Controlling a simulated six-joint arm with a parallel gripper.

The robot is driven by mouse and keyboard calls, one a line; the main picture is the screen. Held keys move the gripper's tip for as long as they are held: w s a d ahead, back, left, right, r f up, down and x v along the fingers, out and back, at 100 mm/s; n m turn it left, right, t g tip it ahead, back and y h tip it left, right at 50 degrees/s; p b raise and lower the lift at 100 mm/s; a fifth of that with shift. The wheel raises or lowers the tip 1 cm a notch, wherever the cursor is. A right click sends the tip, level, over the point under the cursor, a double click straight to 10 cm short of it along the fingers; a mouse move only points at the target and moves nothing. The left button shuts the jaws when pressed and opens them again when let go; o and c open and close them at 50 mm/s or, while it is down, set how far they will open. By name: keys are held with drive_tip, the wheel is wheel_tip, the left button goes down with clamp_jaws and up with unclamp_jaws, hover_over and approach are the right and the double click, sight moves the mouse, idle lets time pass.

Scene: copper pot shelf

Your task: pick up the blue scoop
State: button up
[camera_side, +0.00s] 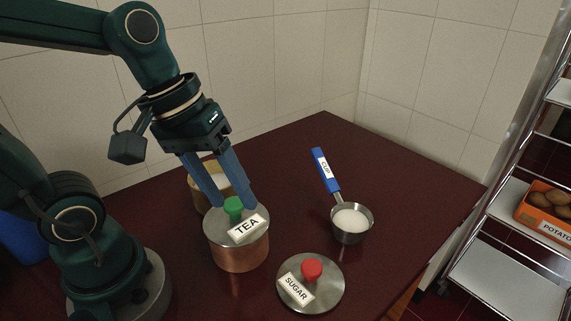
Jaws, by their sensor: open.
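The blue scoop (326,171) is a metal measuring cup with a blue handle marked with a white "CUP" label. It lies on the dark red counter right of centre. Its bowl (351,222) holds a white substance, and the handle points away toward the back wall. My gripper (235,208) has two blue fingers, open, pointing down at the green knob of the tea pot's lid. The fingers stand on either side of the knob; I cannot tell whether they touch it. The scoop is well to the right of my gripper and apart from it.
The copper tea pot (240,250) stands below my gripper with its lid on. A sugar lid (330,297) with a red knob lies in front. An open pot (203,195) of white contents stands behind. The counter (290,150) is clear behind the scoop. A shelf rack (510,285) stands right.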

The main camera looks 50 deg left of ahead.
drive_tip(key=w+d+f+n+g+h, duration=0.1)
drive_tip(key=w+d+n+g+h, duration=0.1)
drive_tip(key=w+n+h, duration=0.45)
drive_tip(key=n+t+h, duration=0.4)
drive_tip(key=n+t, duration=0.2)
drive_tip(key=n, duration=2)
approach(325, 181)
drive_tip(key=x, duration=0.5)
drive_tip(key=shift+d+f, duration=0.15)
drive_tip(key=shift+f, duration=0.05)
drive_tip(key=shift+w+d+f, duration=0.1)
drive_tip(key=shift+w, duration=0.1)
drive_tip(key=shift+x, duration=2.4)
clamp_jaws()
